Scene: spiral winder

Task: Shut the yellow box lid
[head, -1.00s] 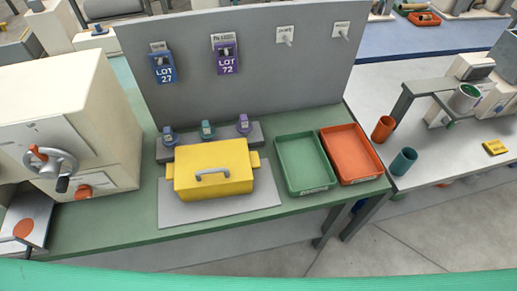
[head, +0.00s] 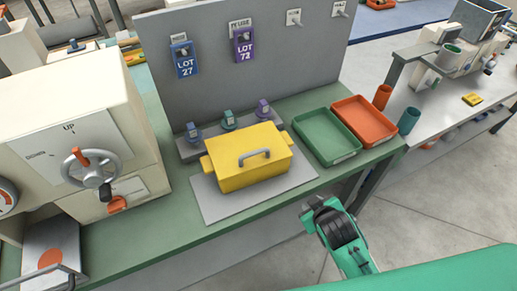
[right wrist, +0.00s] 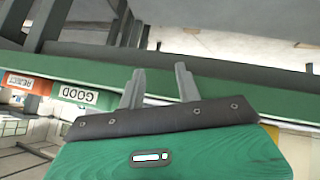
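The yellow box (head: 245,178) sits on a grey mat (head: 212,205) on the green bench. Its yellow lid (head: 225,160), with a grey bar handle (head: 255,153), lies over the top; I see no clear gap under it. My right gripper (head: 310,207) is in front of the bench edge, to the right of and nearer than the box, touching nothing. In the right wrist view its two fingers (right wrist: 160,88) stand apart with nothing between them. My left gripper is not in view.
A green tray (head: 352,152) and an orange tray (head: 389,132) stand right of the box. A grey panel (head: 270,80) with hanging tags rises behind. A cream machine with a crank (head: 88,168) stands left. The bench around the mat's front is clear.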

